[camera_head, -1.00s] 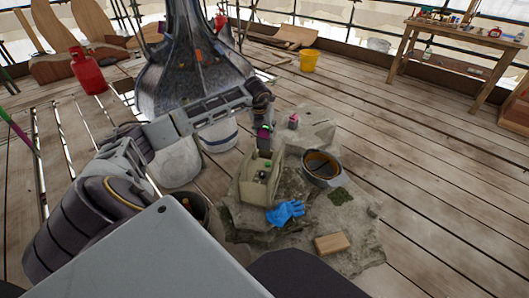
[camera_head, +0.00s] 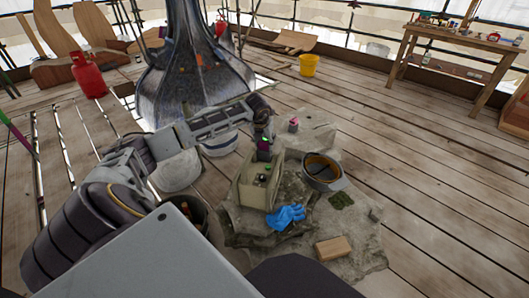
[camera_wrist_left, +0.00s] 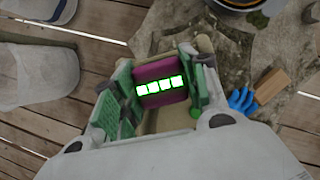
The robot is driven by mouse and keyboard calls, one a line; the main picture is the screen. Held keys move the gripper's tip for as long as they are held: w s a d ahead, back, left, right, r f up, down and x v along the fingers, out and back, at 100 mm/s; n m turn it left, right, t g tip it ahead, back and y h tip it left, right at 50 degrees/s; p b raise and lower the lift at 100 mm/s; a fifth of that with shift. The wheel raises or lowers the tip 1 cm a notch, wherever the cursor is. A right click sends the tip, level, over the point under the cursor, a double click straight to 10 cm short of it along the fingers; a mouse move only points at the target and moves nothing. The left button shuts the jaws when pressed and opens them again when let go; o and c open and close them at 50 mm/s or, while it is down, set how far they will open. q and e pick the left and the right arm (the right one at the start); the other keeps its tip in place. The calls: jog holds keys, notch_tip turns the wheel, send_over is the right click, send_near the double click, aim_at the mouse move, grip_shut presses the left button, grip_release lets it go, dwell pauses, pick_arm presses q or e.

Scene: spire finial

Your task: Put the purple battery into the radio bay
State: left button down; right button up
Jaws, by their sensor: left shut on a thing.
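The purple battery (camera_wrist_left: 162,72), with a row of lit green-white cells, sits between the green finger pads of my left gripper (camera_head: 264,153) in the left wrist view. The gripper is shut on it. In the head view the gripper points down at the back end of the beige radio (camera_head: 252,194), an open-topped box on the stone slab. The battery is mostly hidden there by the fingers. Whether its lower end is inside the bay or just above it, I cannot tell. My right gripper is not in view.
A blue glove (camera_head: 286,217) lies against the radio's front. A dark bucket (camera_head: 338,183) stands right of it, a wooden block (camera_head: 332,246) nearer. A small pink-topped item (camera_head: 293,125) sits behind on the stone (camera_head: 312,137).

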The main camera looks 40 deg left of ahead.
aim_at(264, 149)
pick_arm(q)
jog(key=shift+f, duration=0.1)
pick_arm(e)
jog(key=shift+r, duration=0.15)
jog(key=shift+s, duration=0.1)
pick_arm(q)
jog(key=shift+f, duration=0.35)
notch_tip(264, 149, down, 3)
jog(key=shift+b, duration=0.5)
jog(key=shift+f, duration=0.6)
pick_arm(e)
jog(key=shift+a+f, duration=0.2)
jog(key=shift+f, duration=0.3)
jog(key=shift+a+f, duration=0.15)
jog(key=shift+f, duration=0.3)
pick_arm(q)
jog(key=shift+f, duration=0.15)
